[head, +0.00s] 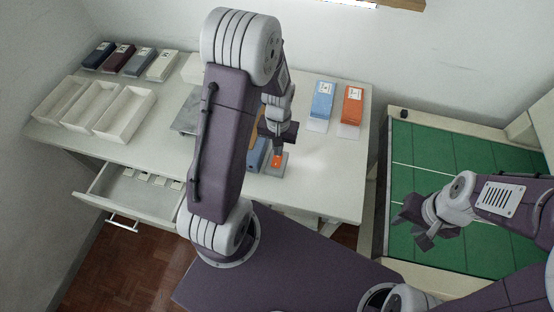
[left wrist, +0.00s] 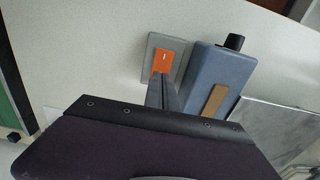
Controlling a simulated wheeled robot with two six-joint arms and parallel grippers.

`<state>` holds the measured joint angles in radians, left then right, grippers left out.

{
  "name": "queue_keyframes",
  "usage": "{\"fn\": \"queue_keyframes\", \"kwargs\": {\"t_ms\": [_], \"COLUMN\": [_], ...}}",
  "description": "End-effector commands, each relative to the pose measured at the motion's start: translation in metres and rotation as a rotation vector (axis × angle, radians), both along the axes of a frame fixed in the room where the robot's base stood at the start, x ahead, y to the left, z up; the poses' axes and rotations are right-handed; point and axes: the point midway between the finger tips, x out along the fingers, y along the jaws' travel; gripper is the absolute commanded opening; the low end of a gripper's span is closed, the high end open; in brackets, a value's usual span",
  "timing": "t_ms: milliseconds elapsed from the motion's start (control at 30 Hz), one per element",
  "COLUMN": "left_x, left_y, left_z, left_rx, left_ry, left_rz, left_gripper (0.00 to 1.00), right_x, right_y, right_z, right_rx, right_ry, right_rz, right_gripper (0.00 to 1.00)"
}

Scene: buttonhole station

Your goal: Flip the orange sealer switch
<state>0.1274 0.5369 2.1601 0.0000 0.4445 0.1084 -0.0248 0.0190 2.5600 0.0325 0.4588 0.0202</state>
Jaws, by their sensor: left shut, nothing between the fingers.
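The orange sealer switch (head: 277,160) sits on a grey plate on the white table, just below my left gripper (head: 277,150) in the head view. In the left wrist view the orange switch (left wrist: 166,60) shows a small white mark, and its grey base (left wrist: 154,42) lies flat on the table. My left gripper (left wrist: 162,76) is shut and empty, its fingertips at the lower edge of the switch. Whether they touch it I cannot tell. My right gripper (head: 418,228) is over the green mat, away from the switch, and its fingers look spread apart.
A blue-grey box (left wrist: 218,75) with a black knob stands right beside the switch, with a metal plate (left wrist: 275,125) beyond it. Blue (head: 323,100) and orange (head: 352,104) packets stand at the table's back right. White trays (head: 62,103) and an open drawer (head: 130,186) are at the left.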

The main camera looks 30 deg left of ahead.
Motion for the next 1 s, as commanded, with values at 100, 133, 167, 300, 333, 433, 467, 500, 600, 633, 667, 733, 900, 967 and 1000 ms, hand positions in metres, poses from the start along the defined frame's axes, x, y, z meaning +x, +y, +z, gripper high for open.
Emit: {"fn": "queue_keyframes", "kwargs": {"t_ms": [100, 133, 167, 300, 333, 433, 467, 500, 600, 633, 667, 733, 900, 967, 1000], "left_x": [0.000, 0.000, 0.000, 0.000, 0.000, 0.000, 0.000, 0.000, 0.000, 0.000, 0.000, 0.000, 0.000, 0.000, 0.000], "left_y": [0.000, 0.000, 0.000, 0.000, 0.000, 0.000, 0.000, 0.000, 0.000, 0.000, 0.000, 0.000, 0.000, 0.000, 0.000], "left_z": [-0.003, -0.003, -0.004, -0.006, -0.006, -0.007, -0.008, -0.009, -0.010, -0.011, -0.011, -0.012, -0.015, -0.016, -0.016], "left_rx": [0.000, 0.000, 0.000, 0.000, 0.000, 0.000, 0.000, 0.000, 0.000, 0.000, 0.000, 0.000, 0.000, 0.000, 0.000], "left_ry": [0.000, 0.000, 0.000, 0.000, 0.000, 0.000, 0.000, 0.000, 0.000, 0.000, 0.000, 0.000, 0.000, 0.001, 0.001], "left_rz": [0.000, 0.000, 0.000, 0.000, 0.000, 0.000, 0.000, 0.000, 0.000, 0.000, 0.000, 0.000, 0.000, 0.000, 0.000], "left_gripper": [0.00, 0.00, 0.00, 0.00, 0.00, 0.00, 0.00, 0.00, 0.00, 0.00, 0.00, 0.00, 0.00, 0.00, 0.00], "right_x": [0.000, 0.000, 0.000, 0.000, 0.000, 0.000, 0.000, 0.000, 0.000, 0.000, 0.000, 0.000, 0.000, 0.000, 0.000], "right_y": [0.000, 0.000, 0.000, 0.000, 0.000, 0.000, 0.000, 0.000, 0.000, 0.000, 0.000, 0.000, 0.000, 0.000, 0.000], "right_z": [-0.002, -0.002, -0.003, -0.004, -0.004, -0.006, -0.006, -0.006, -0.007, -0.008, -0.008, -0.009, -0.010, -0.011, -0.012], "right_rx": [0.000, 0.000, 0.000, 0.000, 0.000, 0.000, 0.000, 0.000, 0.000, 0.000, 0.000, 0.000, 0.000, 0.000, 0.000], "right_ry": [0.000, 0.000, 0.000, 0.000, 0.000, 0.000, 0.000, 0.000, 0.000, 0.000, 0.000, 0.000, 0.000, 0.000, 0.000], "right_rz": [0.000, 0.000, 0.000, 0.000, 0.000, 0.000, 0.000, 0.000, 0.000, 0.000, 0.000, 0.000, 0.000, 0.000, 0.000], "right_gripper": [0.37, 0.37, 0.37, 0.37, 0.37, 0.37, 0.37, 0.37, 0.37, 0.37, 0.37, 0.37, 0.37, 0.37, 0.37]}}
